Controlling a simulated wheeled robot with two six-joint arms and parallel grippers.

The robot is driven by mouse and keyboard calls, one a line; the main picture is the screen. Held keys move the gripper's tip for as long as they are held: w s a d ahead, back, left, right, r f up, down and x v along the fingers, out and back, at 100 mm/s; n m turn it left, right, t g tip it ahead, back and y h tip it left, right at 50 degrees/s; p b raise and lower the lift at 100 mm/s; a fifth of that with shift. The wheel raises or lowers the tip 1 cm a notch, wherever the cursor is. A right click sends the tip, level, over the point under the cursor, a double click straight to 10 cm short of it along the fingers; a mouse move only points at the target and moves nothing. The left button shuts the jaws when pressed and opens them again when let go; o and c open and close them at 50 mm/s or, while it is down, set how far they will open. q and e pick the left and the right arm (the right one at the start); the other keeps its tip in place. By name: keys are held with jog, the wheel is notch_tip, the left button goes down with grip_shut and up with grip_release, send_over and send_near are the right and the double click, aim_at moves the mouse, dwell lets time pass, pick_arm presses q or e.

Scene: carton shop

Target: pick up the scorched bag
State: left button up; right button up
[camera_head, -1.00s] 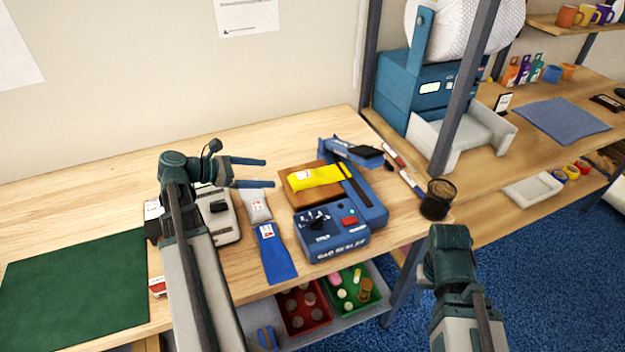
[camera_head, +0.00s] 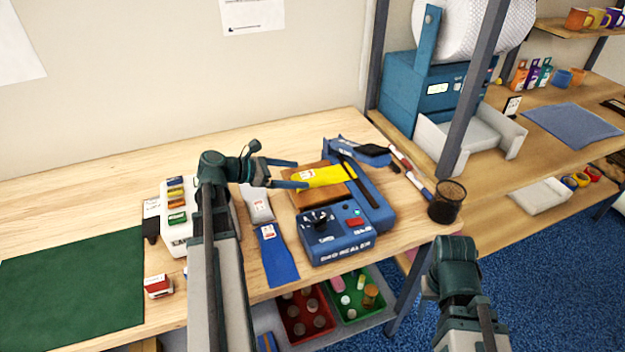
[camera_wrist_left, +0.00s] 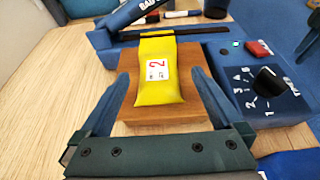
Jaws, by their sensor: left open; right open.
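A yellow bag (camera_head: 327,176) with a white label lies on a wooden block (camera_head: 318,200) against the blue bag sealer (camera_head: 340,236). In the left wrist view the yellow bag (camera_wrist_left: 158,76) shows a red "2" on its label, and its far end runs under the sealer's dark bar. I cannot make out scorch marks on it. My left gripper (camera_head: 299,174) is open and empty, its fingers reaching over the near end of the block, one on each side of the bag. My right gripper (camera_head: 453,265) is open, off the table's right front; its fingertips are hard to see.
A mesh cup (camera_head: 447,203) stands at the table's right corner. Red (camera_head: 306,318) and green (camera_head: 352,296) bins sit below. The table's back left is clear.

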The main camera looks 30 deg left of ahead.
aim_at(312, 174)
pick_arm(q)
jog(key=b+x, duration=0.2)
jog(key=x, duration=0.3)
jog(key=shift+w+a, duration=0.1)
jog(key=shift+w, duration=0.15)
jog(key=shift+c, duration=0.3)
jog(key=c, duration=1.4)
jog(key=shift+o, duration=0.2)
jog(key=shift+r, duration=0.2)
